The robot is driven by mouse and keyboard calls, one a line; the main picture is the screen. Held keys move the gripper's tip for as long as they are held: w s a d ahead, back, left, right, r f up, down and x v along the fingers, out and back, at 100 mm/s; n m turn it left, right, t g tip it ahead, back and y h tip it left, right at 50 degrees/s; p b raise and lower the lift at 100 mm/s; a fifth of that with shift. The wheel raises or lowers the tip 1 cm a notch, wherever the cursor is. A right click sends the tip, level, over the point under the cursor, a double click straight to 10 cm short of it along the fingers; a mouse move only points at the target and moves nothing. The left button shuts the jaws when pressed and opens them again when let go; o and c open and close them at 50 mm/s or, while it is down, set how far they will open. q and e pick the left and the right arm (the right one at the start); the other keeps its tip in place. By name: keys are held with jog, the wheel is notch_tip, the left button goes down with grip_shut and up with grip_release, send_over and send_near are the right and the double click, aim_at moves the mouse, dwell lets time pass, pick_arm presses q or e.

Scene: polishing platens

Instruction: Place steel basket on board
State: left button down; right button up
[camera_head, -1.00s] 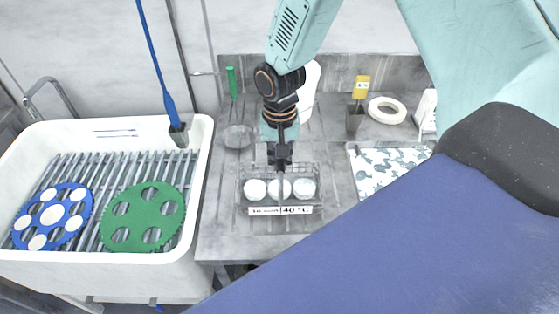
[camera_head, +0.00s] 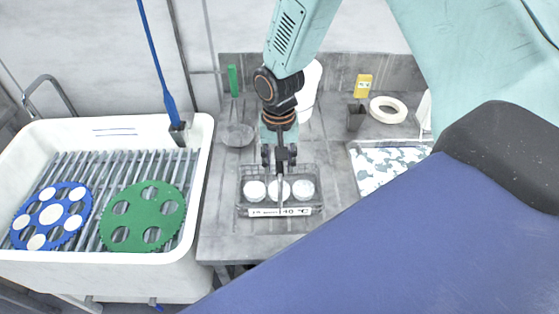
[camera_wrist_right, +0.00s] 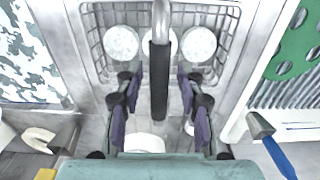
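The steel basket (camera_head: 241,196) is a wire basket holding white round pieces, with a white label on its front. It sits upright on the grey worktop (camera_head: 225,228), right of the sink. Its dark-gripped handle (camera_wrist_right: 160,82) rises in the middle. My right gripper (camera_head: 279,158) is above the basket. In the right wrist view its fingers (camera_wrist_right: 160,105) stand apart on both sides of the handle, with gaps visible. No separate board can be told from the worktop. My left gripper is not in view.
A white sink (camera_head: 196,215) at left holds a blue disc (camera_head: 67,196) and a green disc (camera_head: 147,197) on a rack. A white tape ring (camera_head: 377,108) and white container (camera_head: 314,75) stand behind. Worktop in front is clear.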

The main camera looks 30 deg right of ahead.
notch_tip(320, 180, up, 12)
jog(key=shift+f, duration=0.25)
jog(key=shift+s+d+r, duration=0.1)
jog(key=shift+s+r, duration=0.05)
jog(key=shift+r, duration=0.35)
dwell(0.4)
